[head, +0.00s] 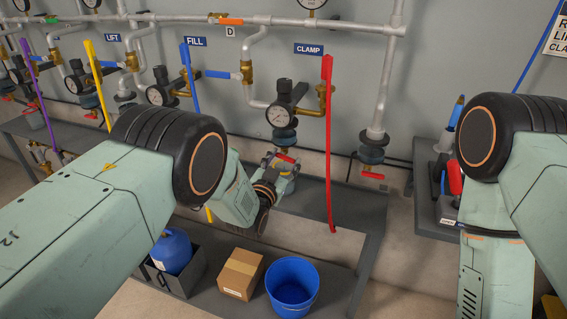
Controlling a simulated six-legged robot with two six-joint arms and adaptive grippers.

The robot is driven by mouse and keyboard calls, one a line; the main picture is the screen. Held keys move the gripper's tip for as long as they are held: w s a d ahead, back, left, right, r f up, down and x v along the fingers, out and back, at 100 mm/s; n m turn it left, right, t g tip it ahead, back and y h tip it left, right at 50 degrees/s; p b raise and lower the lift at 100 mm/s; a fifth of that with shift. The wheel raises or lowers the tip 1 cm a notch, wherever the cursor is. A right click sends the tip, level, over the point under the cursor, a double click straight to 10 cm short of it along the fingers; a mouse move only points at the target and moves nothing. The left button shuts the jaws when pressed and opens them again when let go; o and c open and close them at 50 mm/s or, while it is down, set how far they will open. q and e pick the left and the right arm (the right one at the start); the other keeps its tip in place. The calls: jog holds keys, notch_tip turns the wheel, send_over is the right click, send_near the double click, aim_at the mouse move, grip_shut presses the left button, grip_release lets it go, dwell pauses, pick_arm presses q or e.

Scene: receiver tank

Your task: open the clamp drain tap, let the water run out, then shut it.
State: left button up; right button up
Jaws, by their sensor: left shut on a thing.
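The clamp drain tap (288,158) has a red handle and sits below a blue fitting and gauge, under the CLAMP sign (308,49). My left gripper (278,163) reaches up to it from the lower left and is shut on the tap's handle. The fingers and wrist hide part of the tap, so I cannot tell whether it is open. No running water can be made out. My right arm stands at the right edge; its gripper is out of view.
A long red lever (328,145) hangs just right of the tap. Another red-handled tap (372,175) is farther right. A blue bucket (292,287), a cardboard box (241,273) and a blue jug (172,250) stand on the low shelf. Pipes run along the wall.

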pick_arm(q)
jog(key=o, duration=1.2)
jog(key=shift+c, duration=0.2)
jog(key=shift+s, duration=0.15)
jog(key=v, duration=1.1)
jog(key=shift+s, duration=0.3)
jog(key=shift+a, duration=0.15)
